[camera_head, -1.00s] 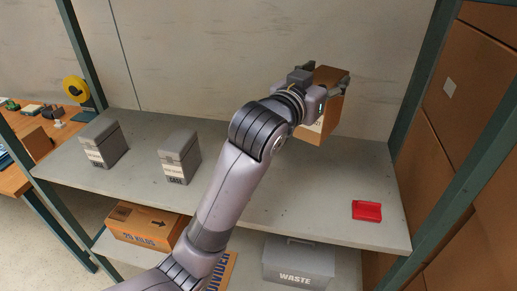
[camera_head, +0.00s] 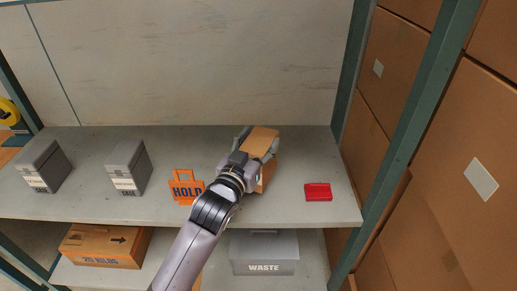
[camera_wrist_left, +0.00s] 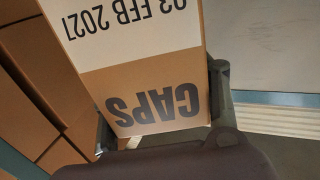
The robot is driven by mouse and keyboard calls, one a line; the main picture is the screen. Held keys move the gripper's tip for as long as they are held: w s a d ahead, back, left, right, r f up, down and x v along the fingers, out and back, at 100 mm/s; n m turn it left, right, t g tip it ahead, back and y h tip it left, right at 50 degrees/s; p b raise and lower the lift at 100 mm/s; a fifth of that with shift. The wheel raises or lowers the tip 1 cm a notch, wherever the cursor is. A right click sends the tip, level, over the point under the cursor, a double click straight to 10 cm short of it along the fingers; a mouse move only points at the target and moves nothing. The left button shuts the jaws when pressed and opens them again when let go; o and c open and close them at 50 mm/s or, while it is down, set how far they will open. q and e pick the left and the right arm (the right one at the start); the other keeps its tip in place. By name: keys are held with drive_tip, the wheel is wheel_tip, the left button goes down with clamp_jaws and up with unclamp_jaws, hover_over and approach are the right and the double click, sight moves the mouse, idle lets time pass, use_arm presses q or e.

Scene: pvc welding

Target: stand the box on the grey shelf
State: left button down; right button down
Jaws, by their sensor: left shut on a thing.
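The brown cardboard box (camera_head: 265,139) is held by my left gripper (camera_head: 260,147) over the grey shelf (camera_head: 300,213), right of its middle. The box looks roughly upright. Its lower part is partly hidden by the gripper, and I cannot tell whether its base touches the shelf. In the left wrist view the box (camera_wrist_left: 155,85) fills the middle, with a white label, a date and the word CAPS upside down. A dark finger of my left gripper (camera_wrist_left: 170,130) lies along its right side. My right gripper is not in view.
An orange HOLD tag (camera_head: 186,188) stands left of my arm. A red tray-like item (camera_head: 318,192) lies to the right. Two grey boxes, one left (camera_head: 44,166) and one nearer (camera_head: 129,168), stand on the shelf. A green post (camera_head: 353,75) bounds the right side. The WASTE box (camera_head: 264,252) is below.

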use_arm(q)
drive_tip(key=shift+f, duration=1.15)
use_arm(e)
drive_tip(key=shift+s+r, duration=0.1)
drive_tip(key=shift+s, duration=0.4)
use_arm(q)
drive_tip(key=shift+f, duration=0.1)
drive_tip(key=c, duration=1)
unclamp_jaws()
drive_tip(key=shift+c, duration=0.2)
drive_tip(key=o, duration=0.4)
drive_tip(key=shift+o, duration=0.3)
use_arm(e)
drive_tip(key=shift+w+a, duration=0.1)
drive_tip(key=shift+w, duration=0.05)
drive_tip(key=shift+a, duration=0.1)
